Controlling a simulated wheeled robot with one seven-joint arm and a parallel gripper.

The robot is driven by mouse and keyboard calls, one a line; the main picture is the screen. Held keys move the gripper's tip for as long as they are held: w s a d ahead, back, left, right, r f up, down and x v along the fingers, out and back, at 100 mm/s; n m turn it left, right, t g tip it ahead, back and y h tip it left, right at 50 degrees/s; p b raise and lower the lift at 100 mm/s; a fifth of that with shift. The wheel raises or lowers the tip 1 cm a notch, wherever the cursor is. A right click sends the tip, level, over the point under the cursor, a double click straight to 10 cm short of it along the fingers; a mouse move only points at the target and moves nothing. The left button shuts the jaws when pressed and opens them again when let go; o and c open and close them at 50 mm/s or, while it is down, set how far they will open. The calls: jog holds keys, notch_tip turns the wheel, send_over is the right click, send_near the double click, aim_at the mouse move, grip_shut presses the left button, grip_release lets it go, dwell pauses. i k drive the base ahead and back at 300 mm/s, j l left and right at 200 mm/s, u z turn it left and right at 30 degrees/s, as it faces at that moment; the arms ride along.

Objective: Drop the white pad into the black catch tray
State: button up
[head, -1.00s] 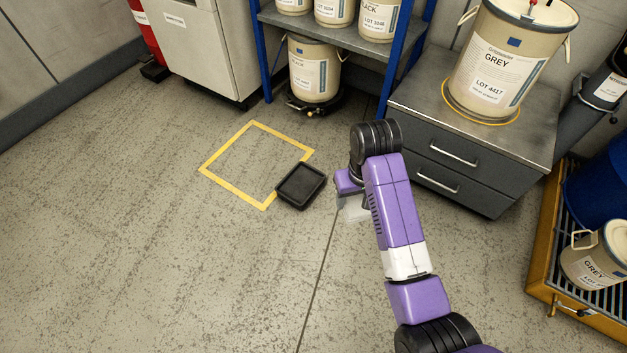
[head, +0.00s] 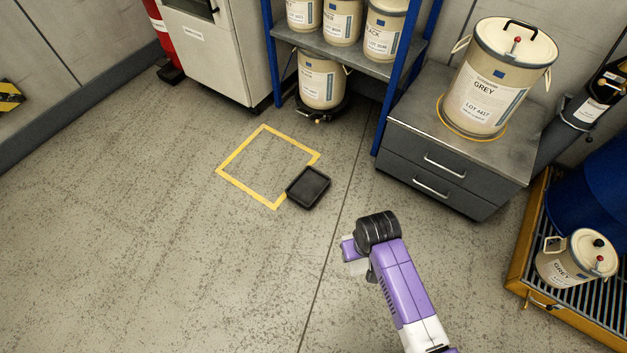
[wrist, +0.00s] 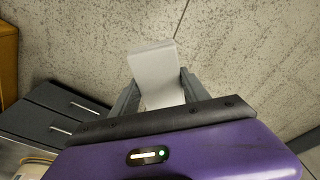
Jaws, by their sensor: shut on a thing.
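The white pad (wrist: 155,75) is between the two fingers of my gripper (wrist: 158,88) in the wrist view, and my gripper is shut on it. In the head view the pad (head: 357,268) shows only as a small pale patch below my purple gripper (head: 352,254), partly hidden by my arm. The black catch tray (head: 308,187) lies on the floor at the right corner of a yellow floor square. My gripper is apart from the tray, below it and to its right in the head view. The tray looks empty.
The yellow marked square (head: 248,184) on the floor is bare. A grey drawer cabinet (head: 440,165) with a grey-label drum (head: 492,85) stands right of the tray. A blue-post shelf (head: 350,48) stands behind. An orange-edged grate (head: 520,270) is at right. Open floor lies left and front.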

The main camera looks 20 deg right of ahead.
aim_at(311, 187)
jog(key=i+l+u, duration=0.1)
jog(key=u, duration=0.35)
jog(key=i+l+u, duration=0.2)
jog(key=u, duration=0.25)
jog(key=i+l+u, duration=0.15)
jog(key=u, duration=0.3)
jog(key=i+l+u, duration=0.1)
jog(key=l, duration=0.4)
jog(key=i+l+u, duration=0.1)
jog(key=l, duration=0.4)
jog(key=i+l, duration=0.25)
jog(key=l, duration=0.3)
jog(key=i+l+u, duration=0.15)
jog(key=l, duration=0.4)
jog(key=l+u, duration=0.1)
jog(key=l, duration=0.4)
jog(key=i, duration=0.05)
